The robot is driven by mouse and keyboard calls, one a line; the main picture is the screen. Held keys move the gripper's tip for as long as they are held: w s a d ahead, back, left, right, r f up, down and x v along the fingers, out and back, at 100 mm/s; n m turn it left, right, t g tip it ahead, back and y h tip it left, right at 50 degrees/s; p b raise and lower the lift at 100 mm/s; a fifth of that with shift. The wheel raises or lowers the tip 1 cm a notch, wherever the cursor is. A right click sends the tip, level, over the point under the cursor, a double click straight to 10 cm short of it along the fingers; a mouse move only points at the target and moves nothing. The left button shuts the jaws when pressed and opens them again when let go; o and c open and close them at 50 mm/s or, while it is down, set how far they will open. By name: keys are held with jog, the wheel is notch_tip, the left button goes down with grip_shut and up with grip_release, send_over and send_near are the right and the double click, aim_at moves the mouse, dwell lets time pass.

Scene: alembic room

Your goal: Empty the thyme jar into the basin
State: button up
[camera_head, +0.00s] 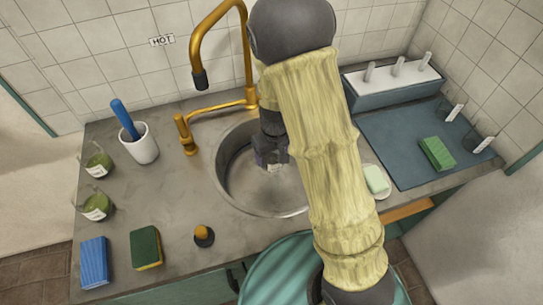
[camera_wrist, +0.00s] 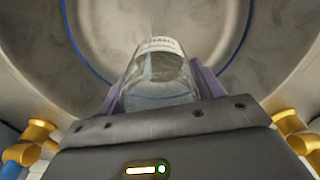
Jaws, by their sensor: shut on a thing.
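My gripper (camera_head: 271,152) is low over the steel basin (camera_head: 229,190), inside its rim. In the wrist view my gripper (camera_wrist: 160,95) is shut on a clear glass jar (camera_wrist: 160,92) with a pale label at its far end; I cannot read the label surely. The jar points away from the wrist camera toward the basin wall and floor (camera_wrist: 95,40). A greyish patch shows through the glass; I cannot tell if it is contents or the label's back. In the head view only a small pale bit of the jar shows below the fingers.
Two labelled jars with green contents (camera_head: 97,163) (camera_head: 96,207) stand at the left. A brass tap (camera_head: 205,45), a white cup (camera_head: 138,145), sponges (camera_head: 93,262) (camera_head: 146,248) and a stopper (camera_head: 204,235) surround the basin. Right are a soap dish (camera_head: 375,181) and a blue mat (camera_head: 395,150) with clear glassware.

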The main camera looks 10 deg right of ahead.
jog(key=shift+t+y+b, duration=0.8)
jog(key=shift+t+b, duration=1)
jog(key=shift+b, duration=4.7)
jog(key=shift+r+b, duration=0.2)
jog(key=shift+b, duration=0.15)
jog(key=shift+r+p, duration=0.2)
jog(key=shift+p, duration=0.6)
jog(key=g+h+p, duration=0.1)
jog(key=g+p, duration=0.1)
jog(key=p, duration=0.9)
jog(key=shift+r+g, duration=0.15)
jog(key=shift+g, duration=0.25)
jog(key=g+h+p, duration=0.1)
jog(key=p, duration=0.5)
jog(key=shift+g, duration=0.3)
jog(key=shift+w+a+r+p, duration=0.1)
jog(key=shift+w+r+p, duration=0.3)
jog(key=shift+r+p, duration=0.4)
jog(key=shift+w+a+r+p, duration=0.1)
jog(key=shift+w+r+p, duration=0.3)
jog(key=shift+r+p, duration=0.3)
jog(key=shift+w+a+r+p, duration=0.1)
jog(key=shift+w+r+p, duration=0.3)
jog(key=shift+r+p, duration=0.4)
